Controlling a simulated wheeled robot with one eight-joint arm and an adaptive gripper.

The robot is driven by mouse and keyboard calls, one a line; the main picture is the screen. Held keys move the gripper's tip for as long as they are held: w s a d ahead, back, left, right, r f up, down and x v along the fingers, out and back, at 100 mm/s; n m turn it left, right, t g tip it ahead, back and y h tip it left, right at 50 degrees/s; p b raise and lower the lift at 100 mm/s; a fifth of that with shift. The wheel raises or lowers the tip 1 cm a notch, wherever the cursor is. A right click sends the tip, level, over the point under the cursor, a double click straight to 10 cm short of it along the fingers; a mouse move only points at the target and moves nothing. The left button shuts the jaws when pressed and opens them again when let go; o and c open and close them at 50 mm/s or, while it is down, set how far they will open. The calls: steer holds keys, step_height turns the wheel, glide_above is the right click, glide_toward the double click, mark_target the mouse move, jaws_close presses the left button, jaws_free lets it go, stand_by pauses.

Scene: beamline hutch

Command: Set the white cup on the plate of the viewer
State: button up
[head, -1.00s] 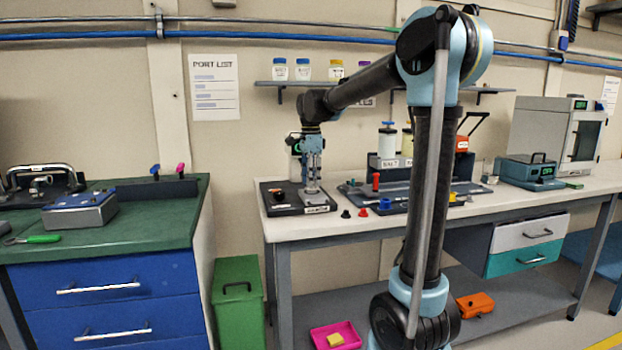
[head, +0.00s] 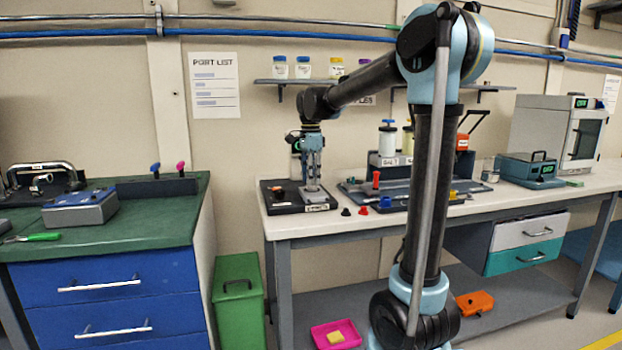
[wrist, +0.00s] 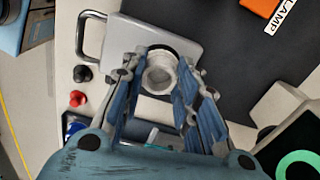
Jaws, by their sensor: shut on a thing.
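The white cup (wrist: 160,74) is between the fingers of my gripper (wrist: 161,85) in the wrist view, seen from above with its round opening facing up. My gripper is shut on it. Below the cup is a pale grey plate (wrist: 140,30) with a metal handle at its left side; a dark round patch shows beside the cup's rim. I cannot tell whether the cup touches the plate. In the head view my gripper (head: 313,184) points down over the dark viewer base (head: 285,207) at the left end of the white bench; the cup is hard to make out there.
Black and red knobs (wrist: 78,98) lie beside the plate. An orange block (wrist: 260,6) with a LAMP label is at the upper right of the wrist view. A dark tray with jars (head: 388,139) stands right of the viewer. The bench front between them holds small coloured pieces.

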steer(key=shift+f, duration=0.5)
stand_by(0.3)
steer(key=o, duration=1.1)
steer(key=shift+o, duration=0.2)
step_height(320, 180, up, 12)
steer(key=s+d+f+n+t, duration=0.1)
steer(key=s+d+f+n, duration=0.2)
steer(key=s+d+f, duration=0.3)
steer(key=s+d+f+n, duration=0.3)
steer(key=s+d+f, duration=0.2)
steer(key=s+d, duration=0.35)
steer(key=s+d+f+n, duration=0.3)
steer(key=s+f, duration=0.5)
steer(key=f, duration=0.2)
steer(key=s+d+f+n+t, duration=0.1)
steer(key=s+d+f+n, duration=0.3)
steer(key=s+f, duration=0.5)
steer(key=shift+d+f+n, duration=0.25)
steer(key=shift+f+n, duration=0.05)
steer(key=shift+f, duration=0.5)
